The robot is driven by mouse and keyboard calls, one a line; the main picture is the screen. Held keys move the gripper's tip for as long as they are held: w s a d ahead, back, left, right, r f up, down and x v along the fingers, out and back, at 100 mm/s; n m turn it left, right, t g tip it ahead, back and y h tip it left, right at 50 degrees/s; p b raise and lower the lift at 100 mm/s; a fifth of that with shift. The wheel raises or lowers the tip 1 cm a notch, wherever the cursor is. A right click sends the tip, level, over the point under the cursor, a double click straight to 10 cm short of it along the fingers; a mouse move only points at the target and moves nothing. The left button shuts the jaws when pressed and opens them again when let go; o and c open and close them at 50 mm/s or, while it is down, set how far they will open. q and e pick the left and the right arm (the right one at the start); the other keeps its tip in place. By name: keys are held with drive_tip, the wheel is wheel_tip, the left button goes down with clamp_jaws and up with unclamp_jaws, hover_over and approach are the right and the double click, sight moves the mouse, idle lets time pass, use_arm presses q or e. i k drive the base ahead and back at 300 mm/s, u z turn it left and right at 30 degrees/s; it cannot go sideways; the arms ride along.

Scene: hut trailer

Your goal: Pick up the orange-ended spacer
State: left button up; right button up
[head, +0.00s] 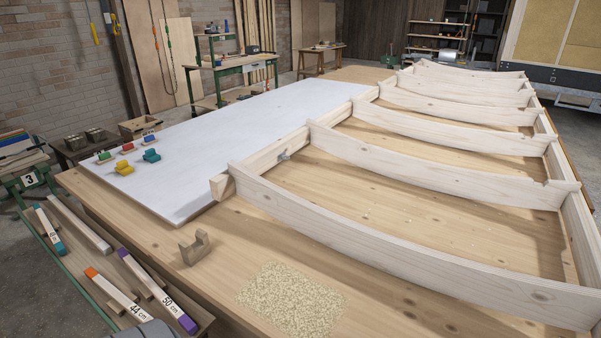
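The orange-ended spacer (115,294) is a pale bar with an orange tip at its far end and a "44 cm" label towards its near end. It lies on the narrow side bench at the lower left. Its near end reaches the grey rounded shape at the bottom edge, which may be part of my arm, so I cannot see all of that end. A purple-ended spacer (158,290) marked "50 cm" lies just to its right. A teal-ended spacer (49,229) lies farther back on the left. Neither of my grippers shows.
A plain pale bar (80,224) lies beside the teal-ended spacer. The large wooden table (140,225) borders the side bench and carries a ribbed timber frame (400,235), a white panel (250,130), a notched wooden block (194,247) and small coloured pieces (125,167).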

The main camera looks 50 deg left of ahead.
sight(120, 302)
drive_tip(key=u, duration=3.2)
drive_tip(key=k, duration=0.3)
drive_tip(key=u, duration=1.35)
drive_tip(key=i, duration=1.45)
drive_tip(key=z, duration=1.45)
drive_tip(key=i, duration=0.85)
drive_tip(key=z, duration=0.95)
